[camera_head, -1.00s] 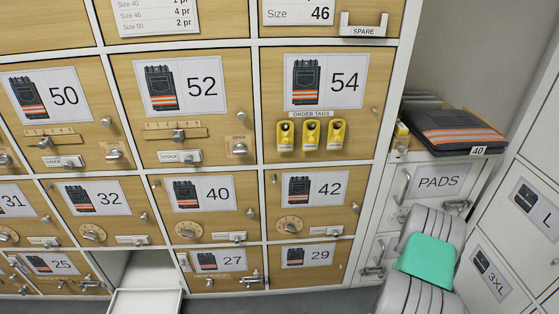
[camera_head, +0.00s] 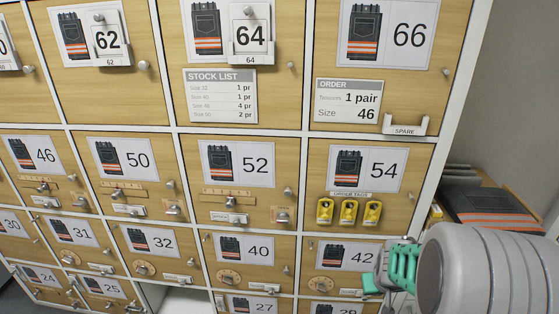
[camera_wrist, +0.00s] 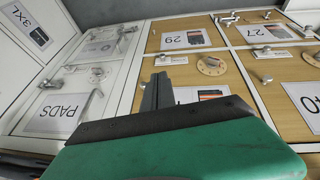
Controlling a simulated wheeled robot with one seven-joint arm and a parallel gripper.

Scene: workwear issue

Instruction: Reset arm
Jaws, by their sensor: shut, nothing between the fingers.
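My gripper (camera_wrist: 157,94) shows in the wrist view as grey fingers past a dark bar and a green housing. It is shut and holds nothing. It is in front of the lower lockers, near the doors marked 29 (camera_wrist: 186,38) and 42. In the head view my grey and green arm is at the lower right, its green wrist in front of the door marked 42 (camera_head: 345,255). The fingertips are hard to make out there.
A wall of wooden locker doors with knobs and latches fills the head view. Yellow order tags (camera_head: 348,212) hang on door 54. A SPARE holder (camera_head: 405,127) is on door 66. Folded dark trousers (camera_head: 492,208) lie at right. A lower compartment (camera_head: 178,299) stands open. PADS door (camera_wrist: 60,108) is close by.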

